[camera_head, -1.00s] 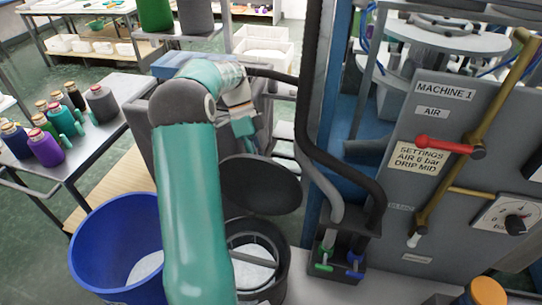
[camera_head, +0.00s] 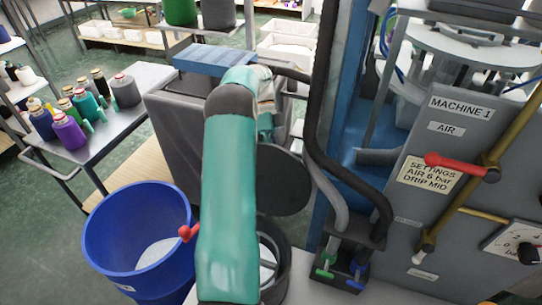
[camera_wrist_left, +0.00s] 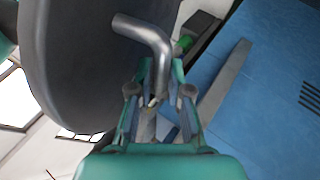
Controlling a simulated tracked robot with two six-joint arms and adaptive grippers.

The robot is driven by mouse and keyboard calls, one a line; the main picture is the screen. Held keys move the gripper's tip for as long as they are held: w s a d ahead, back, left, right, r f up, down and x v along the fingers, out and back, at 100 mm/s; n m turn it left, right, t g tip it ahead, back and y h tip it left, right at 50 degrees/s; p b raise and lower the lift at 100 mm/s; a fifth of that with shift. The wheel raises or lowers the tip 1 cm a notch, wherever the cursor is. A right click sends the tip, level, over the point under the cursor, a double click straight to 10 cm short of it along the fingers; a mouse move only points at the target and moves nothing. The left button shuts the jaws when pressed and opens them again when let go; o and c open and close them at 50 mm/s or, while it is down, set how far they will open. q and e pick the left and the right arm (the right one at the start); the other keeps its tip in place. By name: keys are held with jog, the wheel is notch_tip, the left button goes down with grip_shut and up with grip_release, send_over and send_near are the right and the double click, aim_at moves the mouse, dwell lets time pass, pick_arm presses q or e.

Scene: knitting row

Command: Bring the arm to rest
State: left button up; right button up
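My left arm reaches up the middle of the head view and bends over. Its left gripper (camera_head: 266,126) is largely hidden behind the arm there. In the left wrist view the gripper (camera_wrist_left: 161,75) has its two fingers apart. A bent grey metal bar (camera_wrist_left: 150,32) lies in line with the gap between them, and I cannot tell whether they touch it. A dark round lid (camera_head: 283,183) stands tilted up beside the arm; a large dark rounded surface also shows in the left wrist view (camera_wrist_left: 70,75). My right gripper is in neither view.
A blue bin (camera_head: 105,240) and an open dark drum (camera_head: 279,280) stand close to the arm. A trolley (camera_head: 150,78) with several bottles is at left. The grey machine panel (camera_head: 408,205), with a red lever (camera_head: 455,165), and black hoses (camera_head: 317,120) bound the right.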

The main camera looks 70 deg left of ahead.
pick_arm(q)
jog(key=o, duration=0.3)
jog(key=shift+w, duration=0.1)
